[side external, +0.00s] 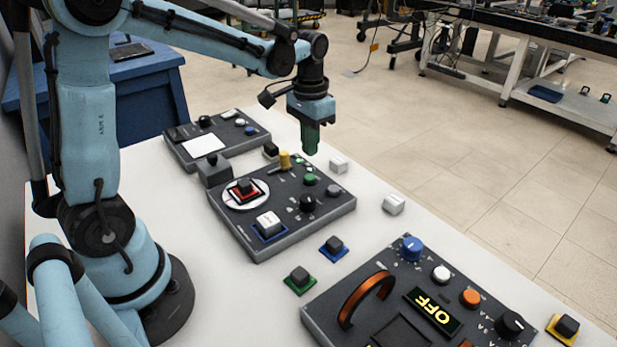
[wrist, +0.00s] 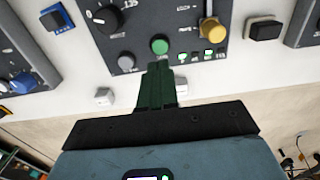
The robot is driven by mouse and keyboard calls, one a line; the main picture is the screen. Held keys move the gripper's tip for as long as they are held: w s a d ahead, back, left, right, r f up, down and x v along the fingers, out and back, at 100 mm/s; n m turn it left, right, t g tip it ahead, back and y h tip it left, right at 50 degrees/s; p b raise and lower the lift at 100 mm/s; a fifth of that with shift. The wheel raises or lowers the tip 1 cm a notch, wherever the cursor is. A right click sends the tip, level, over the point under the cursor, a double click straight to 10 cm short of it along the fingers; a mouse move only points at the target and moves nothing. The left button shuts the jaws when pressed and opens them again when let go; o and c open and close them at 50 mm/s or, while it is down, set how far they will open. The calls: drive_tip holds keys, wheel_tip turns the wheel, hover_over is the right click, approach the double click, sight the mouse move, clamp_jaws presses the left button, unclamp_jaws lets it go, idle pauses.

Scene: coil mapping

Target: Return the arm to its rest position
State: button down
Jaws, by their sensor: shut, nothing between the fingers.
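My gripper (side external: 311,138) is shut and empty, its green fingers pointing down above the far edge of the middle control panel (side external: 303,222). In the wrist view my gripper (wrist: 160,68) shows its green fingers together, just below a green knob (wrist: 160,45) in the picture. The same green knob (side external: 310,180) shows in the side view below the fingertips, with a gap between them. My arm reaches out from the left over the white table (side external: 205,290).
The near panel (side external: 325,318) has an orange handle (side external: 365,298) and an OFF display. A further panel (side external: 233,151) stands behind. The air around my gripper is free.

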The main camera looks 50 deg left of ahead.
drive_tip(key=shift+s+d+r, duration=0.25)
drive_tip(key=shift+s+r, duration=0.05)
drive_tip(key=s+d+r+t, duration=0.3)
drive_tip(key=s+d+t, duration=0.3)
drive_tip(key=s, duration=0.3)
drive_tip(key=shift+s+t, duration=0.4)
drive_tip(key=shift+t, duration=0.1)
idle(0.6)
